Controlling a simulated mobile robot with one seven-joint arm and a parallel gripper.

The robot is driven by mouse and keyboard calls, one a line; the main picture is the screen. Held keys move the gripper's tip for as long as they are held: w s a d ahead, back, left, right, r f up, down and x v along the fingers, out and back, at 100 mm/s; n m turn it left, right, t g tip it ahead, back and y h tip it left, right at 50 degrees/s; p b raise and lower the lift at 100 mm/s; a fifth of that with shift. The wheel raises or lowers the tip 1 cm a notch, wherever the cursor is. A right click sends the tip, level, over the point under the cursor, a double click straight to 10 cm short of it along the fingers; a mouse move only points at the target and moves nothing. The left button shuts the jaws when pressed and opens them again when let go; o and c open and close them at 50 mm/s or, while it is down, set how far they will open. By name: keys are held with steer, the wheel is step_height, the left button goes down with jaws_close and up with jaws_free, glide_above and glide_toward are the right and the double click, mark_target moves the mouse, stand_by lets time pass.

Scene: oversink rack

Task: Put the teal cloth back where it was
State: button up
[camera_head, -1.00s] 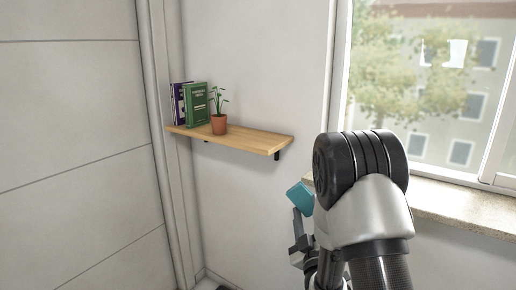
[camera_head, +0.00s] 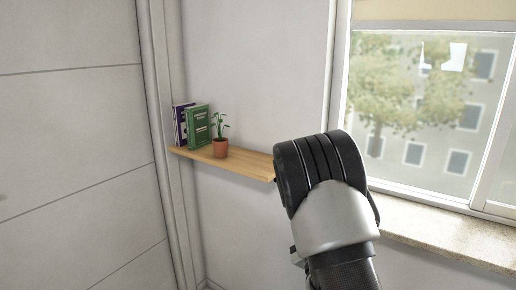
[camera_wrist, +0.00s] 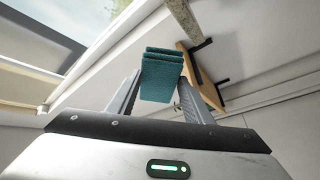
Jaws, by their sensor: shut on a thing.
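The teal cloth (camera_wrist: 161,76) shows in the wrist view as a small folded stack. My gripper (camera_wrist: 158,92) is shut on it, with one finger on each side. In the head view my arm hides the cloth and the gripper. The wrist view shows a wooden shelf (camera_wrist: 199,78) from below, beyond the cloth and a little to its right. The shelf (camera_head: 240,167) also shows in the head view, left of my arm. I cannot tell how far the cloth is from the shelf.
A potted plant (camera_head: 220,148), a green book (camera_head: 196,127) and a purple book (camera_head: 180,124) stand at the shelf's left end. The visible shelf top right of the plant is bare. A window with a stone sill (camera_head: 440,230) is at the right.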

step_height(320, 180, up, 17)
steer(key=p, duration=1.4)
steer(key=shift+f, duration=0.15)
steer(key=shift+w+a, duration=0.15)
